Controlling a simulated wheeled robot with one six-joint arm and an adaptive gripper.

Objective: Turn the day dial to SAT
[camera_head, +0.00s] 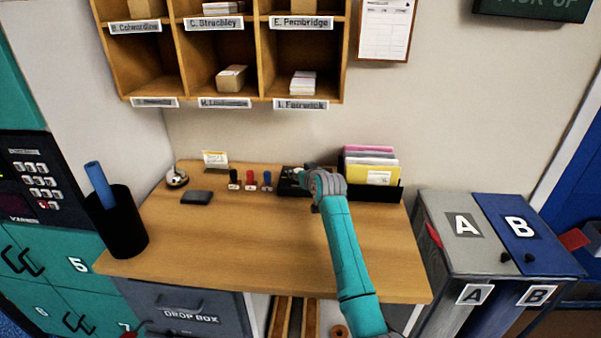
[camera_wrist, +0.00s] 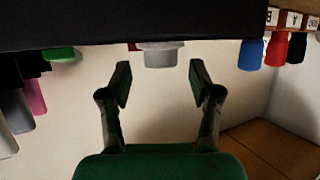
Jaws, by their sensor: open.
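A dark box (camera_head: 290,188) sits at the back of the wooden counter, partly hidden by my arm. In the wrist view its dark body (camera_wrist: 90,25) fills the top. A grey knob (camera_wrist: 163,55), which looks like the day dial, sticks out from it. No day lettering or pointer is legible. My gripper (camera_wrist: 160,85) is open, with its two fingers spread to either side of the knob's line and a little short of it. It seems to touch nothing. In the head view my gripper (camera_head: 305,178) is small beside the box.
A green knob or button (camera_wrist: 60,54) is left of the grey knob. Black, red (camera_head: 251,180) and blue stamps stand left of the box. A folder rack (camera_head: 375,192) is close on the right. The counter's front (camera_head: 240,245) is clear.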

